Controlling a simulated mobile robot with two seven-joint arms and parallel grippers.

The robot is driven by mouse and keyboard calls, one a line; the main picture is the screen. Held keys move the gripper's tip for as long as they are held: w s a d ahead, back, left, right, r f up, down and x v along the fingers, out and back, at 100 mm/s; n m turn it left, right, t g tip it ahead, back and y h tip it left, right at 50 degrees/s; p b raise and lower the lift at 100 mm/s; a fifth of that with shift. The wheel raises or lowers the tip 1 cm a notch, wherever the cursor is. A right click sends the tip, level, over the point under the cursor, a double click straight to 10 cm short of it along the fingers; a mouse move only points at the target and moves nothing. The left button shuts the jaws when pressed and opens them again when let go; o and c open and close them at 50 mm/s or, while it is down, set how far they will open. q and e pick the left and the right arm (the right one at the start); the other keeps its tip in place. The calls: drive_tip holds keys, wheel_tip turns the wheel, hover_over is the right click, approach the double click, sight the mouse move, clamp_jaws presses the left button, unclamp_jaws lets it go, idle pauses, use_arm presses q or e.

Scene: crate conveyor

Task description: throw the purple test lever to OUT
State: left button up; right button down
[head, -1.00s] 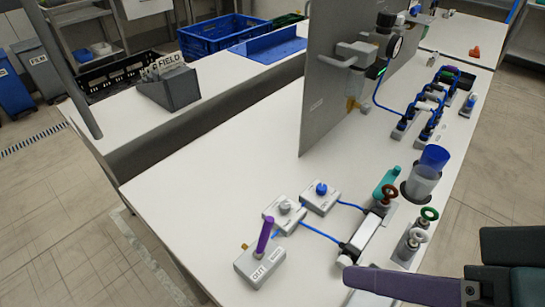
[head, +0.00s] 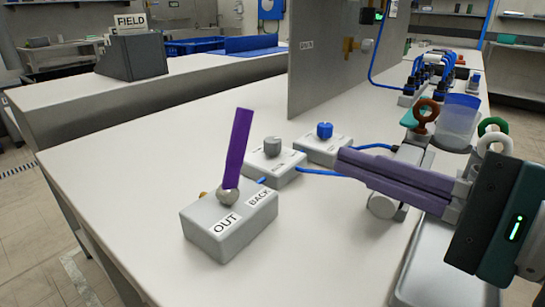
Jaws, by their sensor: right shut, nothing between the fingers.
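The purple test lever (head: 238,148) stands up from a grey box (head: 225,240) on the white table, tilted slightly to the right at its top. The box has an OUT label on its near left part and a BACK label to the right of it. My right gripper (head: 342,160) comes in from the right, its purple-grey fingers shut and empty, pointing left toward the lever. It is apart from the lever, with a clear gap between. My left gripper is not in view.
Two grey boxes, one with a grey knob (head: 273,146) and one with a blue knob (head: 325,130), stand behind the lever box, joined by blue tubes. Ring-topped fittings and a clear blue cup (head: 458,120) stand at right. An upright grey panel (head: 325,60) rises behind. The table's left part is clear.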

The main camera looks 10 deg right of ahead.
drive_tip(key=p+x, duration=0.1)
drive_tip(key=x, duration=0.8)
drive_tip(key=shift+a+r, duration=0.15)
drive_tip(key=shift+r, duration=0.05)
drive_tip(key=s+a+r+p, duration=0.1)
drive_tip(key=s+p, duration=0.1)
drive_tip(key=shift+a+r+p, duration=0.1)
drive_tip(key=shift+a+p, duration=0.2)
drive_tip(key=shift+a, duration=0.05)
drive_tip(key=shift+s+a+r, duration=0.1)
drive_tip(key=shift+s+a, duration=0.2)
drive_tip(key=shift+s, duration=0.1)
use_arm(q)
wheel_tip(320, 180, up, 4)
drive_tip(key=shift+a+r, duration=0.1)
